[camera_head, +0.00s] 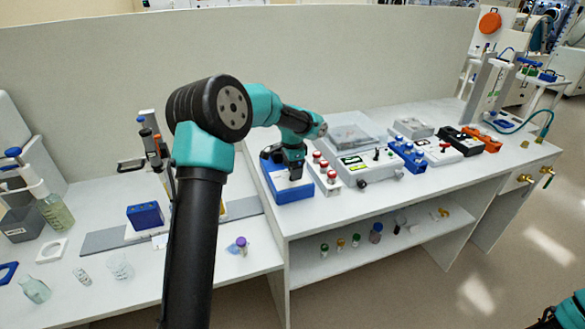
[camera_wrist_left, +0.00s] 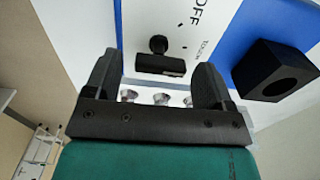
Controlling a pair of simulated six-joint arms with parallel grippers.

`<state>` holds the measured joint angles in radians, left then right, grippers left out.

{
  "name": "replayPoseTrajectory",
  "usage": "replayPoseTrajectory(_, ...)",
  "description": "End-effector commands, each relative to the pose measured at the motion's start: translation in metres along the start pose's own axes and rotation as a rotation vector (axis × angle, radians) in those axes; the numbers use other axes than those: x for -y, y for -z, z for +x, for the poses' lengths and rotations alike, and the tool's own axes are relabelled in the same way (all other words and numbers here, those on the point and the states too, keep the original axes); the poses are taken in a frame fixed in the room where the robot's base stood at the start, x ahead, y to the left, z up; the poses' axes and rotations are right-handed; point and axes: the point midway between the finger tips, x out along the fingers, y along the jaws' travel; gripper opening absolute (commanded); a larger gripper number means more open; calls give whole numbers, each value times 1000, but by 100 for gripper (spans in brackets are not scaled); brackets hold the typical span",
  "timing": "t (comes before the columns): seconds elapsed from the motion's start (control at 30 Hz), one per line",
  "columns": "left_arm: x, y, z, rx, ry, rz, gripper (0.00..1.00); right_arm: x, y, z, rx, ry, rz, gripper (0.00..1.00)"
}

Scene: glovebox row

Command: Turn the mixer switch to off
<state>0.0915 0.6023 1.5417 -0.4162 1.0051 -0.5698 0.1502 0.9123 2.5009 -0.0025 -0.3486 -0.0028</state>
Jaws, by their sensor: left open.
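The mixer (camera_head: 287,193) is a blue box with a light top panel, at the left end of the raised bench in the head view. Its panel (camera_wrist_left: 177,37) also shows in the left wrist view, with the printed words OFF and TOUCH. The black mixer switch (camera_wrist_left: 160,64) stands on this panel, with OFF printed above and to its right. My left gripper (camera_head: 293,170) is over the mixer. In the left wrist view its open fingers (camera_wrist_left: 157,80) stand either side of the switch with gaps; contact is not visible. In the head view the gripper hides the switch.
A black cup-like holder (camera_wrist_left: 283,72) sits on the mixer beside the right finger. A white rack with red-capped vials (camera_head: 325,174) stands close to the mixer's right. A grey instrument (camera_head: 368,168) is beyond it. A blue box (camera_head: 145,216) is on the lower bench at left.

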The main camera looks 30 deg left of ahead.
Motion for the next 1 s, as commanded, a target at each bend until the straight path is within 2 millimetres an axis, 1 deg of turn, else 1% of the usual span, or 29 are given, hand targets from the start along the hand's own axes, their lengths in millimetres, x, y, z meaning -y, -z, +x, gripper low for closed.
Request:
replayPoseTrajectory(0.07, 0, 0, 0, 0, 0, 0, 77, 0, 0, 0, 0, 0, 0, 43)
replayPoseTrajectory(0.57, 0, 0, 0, 0, 0, 0, 29, 0, 0, 0, 0, 0, 0, 43)
replayPoseTrajectory(0.6, 0, 0, 0, 0, 0, 0, 27, 0, 0, 0, 0, 0, 0, 43)
replayPoseTrajectory(0.77, 0, 0, -1, 0, 0, -22, 27, 0, 0, 0, 0, 0, 0, 43)
replayPoseTrajectory(0.87, 0, 0, -1, 0, 0, -69, 27, 0, 0, 0, 0, 0, 0, 43)
replayPoseTrajectory(1.0, 1, 0, -1, 0, 0, -177, 27, 0, 0, 0, 0, 0, 0, 43)
